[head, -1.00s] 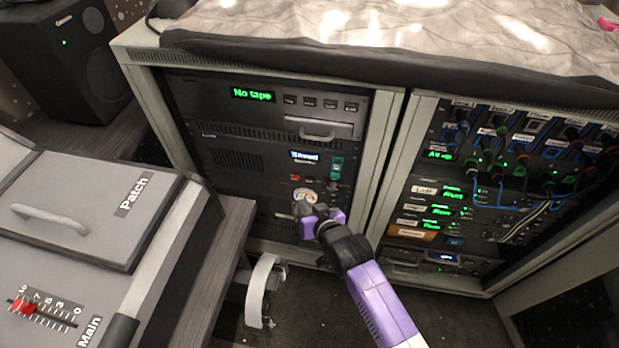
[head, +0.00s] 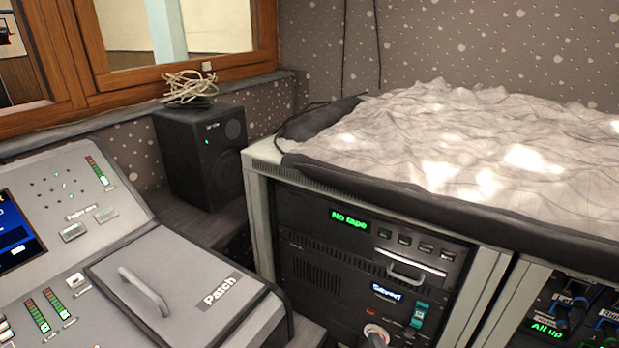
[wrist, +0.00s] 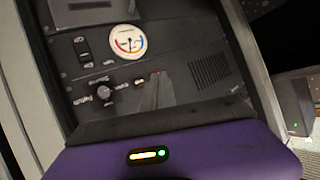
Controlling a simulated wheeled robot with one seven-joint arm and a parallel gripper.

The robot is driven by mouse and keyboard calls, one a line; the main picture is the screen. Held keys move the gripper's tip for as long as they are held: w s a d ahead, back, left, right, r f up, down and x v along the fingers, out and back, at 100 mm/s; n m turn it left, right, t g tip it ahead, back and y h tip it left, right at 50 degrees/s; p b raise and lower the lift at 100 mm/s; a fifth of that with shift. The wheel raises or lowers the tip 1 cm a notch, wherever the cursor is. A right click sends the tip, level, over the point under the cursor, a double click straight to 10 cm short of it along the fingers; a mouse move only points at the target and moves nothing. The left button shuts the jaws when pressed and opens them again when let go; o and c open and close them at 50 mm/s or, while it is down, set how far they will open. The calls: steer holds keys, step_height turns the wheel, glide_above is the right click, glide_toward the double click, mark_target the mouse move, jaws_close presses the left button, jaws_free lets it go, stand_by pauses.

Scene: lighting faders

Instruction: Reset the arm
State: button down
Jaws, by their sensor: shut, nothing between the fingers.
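My gripper (wrist: 157,78) shows in the wrist view. Its purple housing (wrist: 200,155), with a small lit green and yellow indicator, fills the bottom of that view. Its dark narrow fingers are shut and hold nothing. They point toward a black rack panel that appears tilted in the picture. The panel carries a round white gauge (wrist: 127,42) with a coloured scale, and a small knob (wrist: 77,97) with labels around it. I cannot tell how far the fingertips are from the panel. In the head view my gripper and most of my arm are out of frame.
In the head view, the rack (head: 262,215) stands right of centre under a crumpled, padded cover (head: 450,150). The grey console (head: 90,250) fills the lower left. A black speaker (head: 190,160) stands behind it, below a wooden window frame. The speaker's edge shows in the wrist view.

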steer(key=s+r+t, duration=0.2)
steer(key=s+r, duration=0.1)
steer(key=r, duration=0.5)
steer(key=s+r+p, duration=0.3)
steer(key=s+r, duration=0.4)
steer(key=s, duration=0.6)
steer(key=s+r+n+p, duration=0.1)
steer(key=s+r+p, duration=0.3)
steer(key=s, duration=0.9)
steer(key=s+r+n+p, duration=0.1)
steer(key=s+r+p, duration=0.2)
steer(key=s+r, duration=0.7)
steer(key=s, duration=0.3)
steer(key=shift+d+p, duration=0.3)
steer(key=shift+p, duration=0.1)
steer(key=shift+s+d+r, duration=0.1)
